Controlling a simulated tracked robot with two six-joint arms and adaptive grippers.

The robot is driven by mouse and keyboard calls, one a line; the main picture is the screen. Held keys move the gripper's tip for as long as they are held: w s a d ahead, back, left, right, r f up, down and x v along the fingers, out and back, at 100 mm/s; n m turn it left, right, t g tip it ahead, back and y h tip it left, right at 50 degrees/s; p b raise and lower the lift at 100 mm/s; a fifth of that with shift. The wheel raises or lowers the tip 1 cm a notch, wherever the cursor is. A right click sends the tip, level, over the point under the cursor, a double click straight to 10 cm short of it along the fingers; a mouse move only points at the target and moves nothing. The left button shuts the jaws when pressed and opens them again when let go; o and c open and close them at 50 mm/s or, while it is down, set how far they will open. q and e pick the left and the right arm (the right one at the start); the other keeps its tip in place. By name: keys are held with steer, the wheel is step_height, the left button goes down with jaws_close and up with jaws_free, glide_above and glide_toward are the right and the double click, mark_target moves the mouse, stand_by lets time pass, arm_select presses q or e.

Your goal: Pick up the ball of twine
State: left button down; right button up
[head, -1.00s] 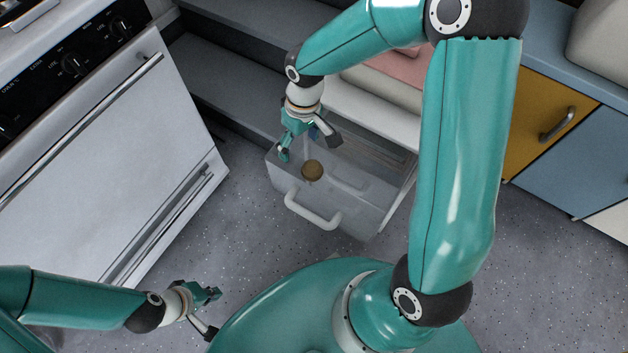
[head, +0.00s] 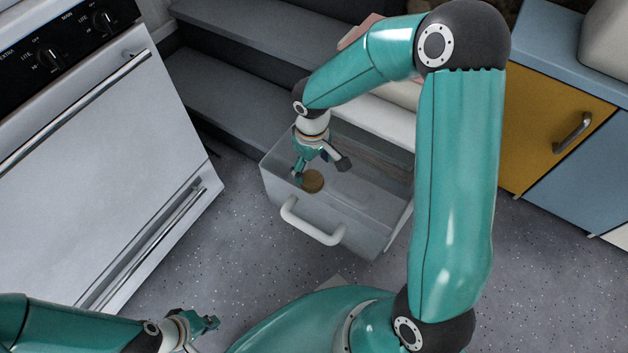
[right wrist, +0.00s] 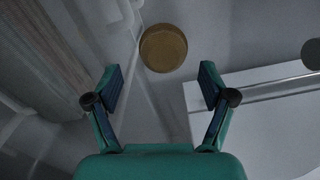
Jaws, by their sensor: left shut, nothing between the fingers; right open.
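The ball of twine (head: 313,181) is a small round brown thing inside the open grey drawer (head: 375,229). My right gripper (head: 318,168) is open and empty above the drawer, close to the ball. In the right wrist view the ball (right wrist: 163,48) lies beyond the fingertips of the open right gripper (right wrist: 160,85), roughly centred between them and not held. My left gripper (head: 205,335) is low at the left, far from the drawer. It is shut and empty.
The drawer's handle (head: 311,222) is on its near side. A white stove (head: 100,170) stands at the left, dark steps (head: 235,105) are behind, and yellow and blue cabinets (head: 548,125) are at the right. Speckled floor (head: 230,245) is clear between stove and drawer.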

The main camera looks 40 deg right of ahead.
mark_target(311, 176)
steer(key=shift+a+f+b, duration=0.2)
steer(key=shift+f+b, duration=0.9)
steer(key=shift+f, duration=1.9)
steer(key=c, duration=1.3)
steer(key=shift+o, duration=0.2)
steer(key=shift+r, duration=0.2)
step_height(311, 176, up, 20)
steer(key=p, duration=0.6)
steer(key=shift+f, duration=0.15)
